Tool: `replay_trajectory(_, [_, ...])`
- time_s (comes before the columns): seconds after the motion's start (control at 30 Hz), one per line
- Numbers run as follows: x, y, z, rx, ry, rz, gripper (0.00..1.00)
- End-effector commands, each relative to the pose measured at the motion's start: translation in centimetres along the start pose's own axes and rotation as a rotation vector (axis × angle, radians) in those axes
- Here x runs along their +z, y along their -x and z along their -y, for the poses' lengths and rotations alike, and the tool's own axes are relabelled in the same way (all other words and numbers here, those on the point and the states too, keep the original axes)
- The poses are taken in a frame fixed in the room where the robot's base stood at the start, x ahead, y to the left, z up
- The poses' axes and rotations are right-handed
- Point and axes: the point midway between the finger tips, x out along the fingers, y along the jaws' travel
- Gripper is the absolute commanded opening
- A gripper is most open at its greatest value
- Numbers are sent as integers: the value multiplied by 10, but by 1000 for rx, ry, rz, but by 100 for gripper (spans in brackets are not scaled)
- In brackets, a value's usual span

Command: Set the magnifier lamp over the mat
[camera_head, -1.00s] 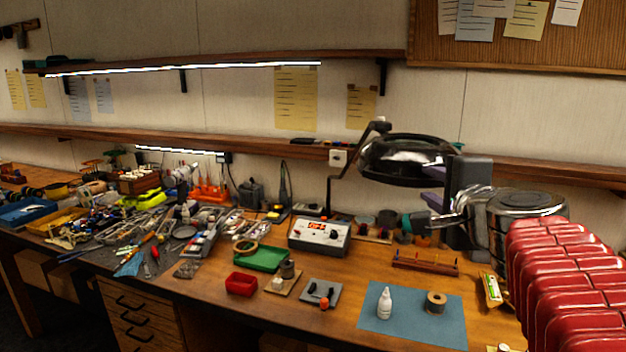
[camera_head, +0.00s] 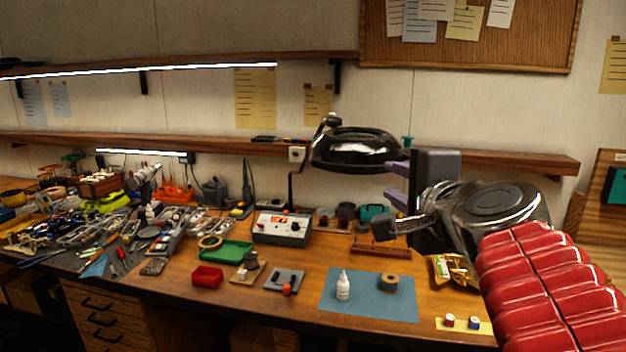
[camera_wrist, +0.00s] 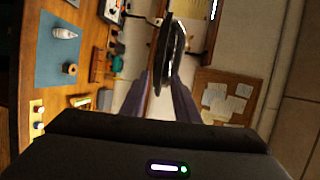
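The black magnifier lamp head (camera_head: 355,150) hangs from a thin dark arm (camera_head: 291,190) at the back of the bench. It shows edge-on in the wrist view (camera_wrist: 172,50). The blue mat (camera_head: 340,308) lies lower on the bench, with a white bottle (camera_head: 343,286) and a tan roll (camera_head: 389,283) on it. I cannot tell whether the head is directly above the mat. My gripper (camera_head: 392,183) is open at the head's right edge. In the wrist view its purple fingers (camera_wrist: 160,80) stand apart, either side of the near rim; contact is unclear.
A shelf (camera_head: 500,163) runs behind the lamp. Tools crowd the left bench.

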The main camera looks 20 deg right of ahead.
Motion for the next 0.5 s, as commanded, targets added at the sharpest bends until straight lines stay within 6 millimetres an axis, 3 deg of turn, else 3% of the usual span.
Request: replay_trajectory(0.5, [2, 7, 1, 1, -1, -1, 26])
